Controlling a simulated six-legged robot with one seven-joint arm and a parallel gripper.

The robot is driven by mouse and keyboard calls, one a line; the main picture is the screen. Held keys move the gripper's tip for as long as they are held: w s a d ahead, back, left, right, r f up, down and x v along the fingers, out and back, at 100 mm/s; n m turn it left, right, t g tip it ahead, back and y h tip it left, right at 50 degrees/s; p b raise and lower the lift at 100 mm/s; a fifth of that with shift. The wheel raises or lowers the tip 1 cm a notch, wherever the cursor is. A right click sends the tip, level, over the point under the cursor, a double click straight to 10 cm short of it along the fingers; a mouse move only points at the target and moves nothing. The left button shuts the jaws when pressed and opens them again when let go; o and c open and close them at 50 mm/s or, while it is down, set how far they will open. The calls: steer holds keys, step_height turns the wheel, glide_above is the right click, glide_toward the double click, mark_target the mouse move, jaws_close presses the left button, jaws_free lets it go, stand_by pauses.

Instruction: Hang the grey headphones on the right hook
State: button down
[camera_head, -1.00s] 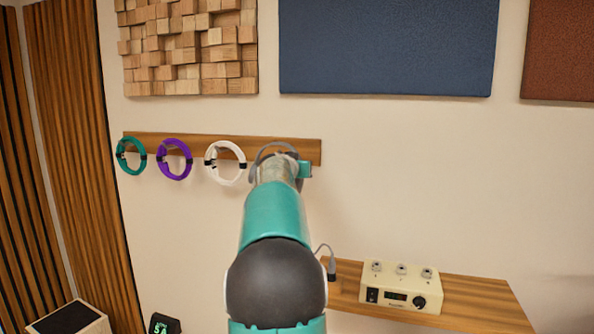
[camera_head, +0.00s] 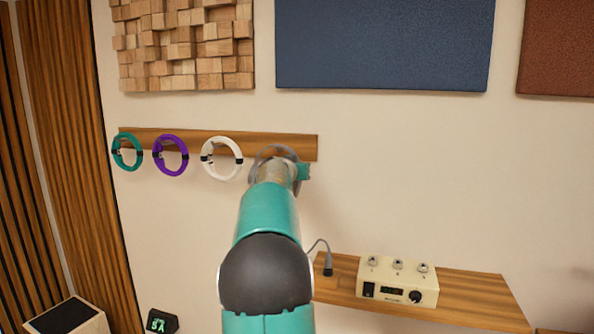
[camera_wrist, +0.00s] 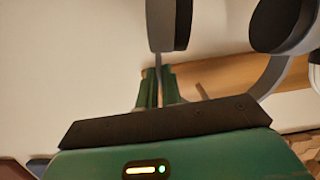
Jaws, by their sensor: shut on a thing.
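The grey headphones (camera_head: 262,153) are at the right part of the wooden hook board, partly hidden by my arm in the head view. My gripper (camera_wrist: 157,88) is shut on their thin band, seen edge-on in the wrist view. A grey ear cup with a dark pad (camera_wrist: 167,25) lies just beyond the fingers. The hook board (camera_head: 308,148) is on the wall.
White (camera_head: 237,163), purple (camera_head: 171,139) and teal (camera_head: 116,153) headphones hang left of my gripper. A shelf (camera_head: 467,301) below right holds a cream box (camera_head: 398,280) and a cable plug (camera_head: 328,270). The wall right of the board is bare.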

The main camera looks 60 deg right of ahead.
steer(key=c, duration=1.5)
jaws_free()
steer(key=shift+a, duration=0.1)
steer(key=v, duration=1.3)
steer(key=shift+a+r, duration=0.2)
steer(key=shift+a, duration=0.1)
